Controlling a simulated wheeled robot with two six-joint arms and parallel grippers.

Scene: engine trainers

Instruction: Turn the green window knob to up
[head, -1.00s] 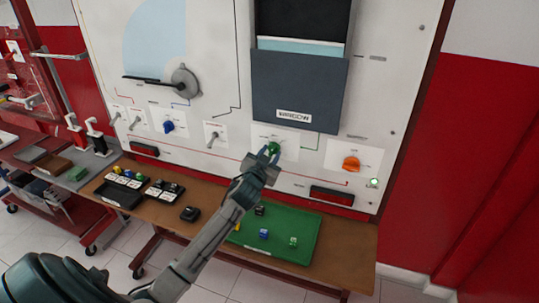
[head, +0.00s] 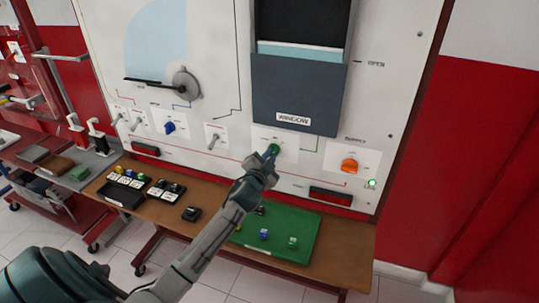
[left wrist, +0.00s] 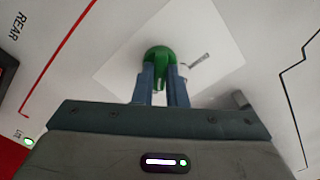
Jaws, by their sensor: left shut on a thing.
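The green window knob (head: 274,149) is on a white plate on the upright panel, below the dark window box (head: 297,95) labelled WINDOW. My left gripper (head: 269,157) reaches it from below and is shut on the knob. In the left wrist view the knob (left wrist: 160,56) shows between the two fingers (left wrist: 160,84), with its rim above them. The knob's pointer direction is partly hidden by the fingers. My right gripper is in neither view.
An orange knob (head: 349,166) and a lit green lamp (head: 372,183) are to the right on the panel. A blue knob (head: 169,128) and small toggles are to the left. A green tray (head: 300,250) with small cubes lies on the bench below.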

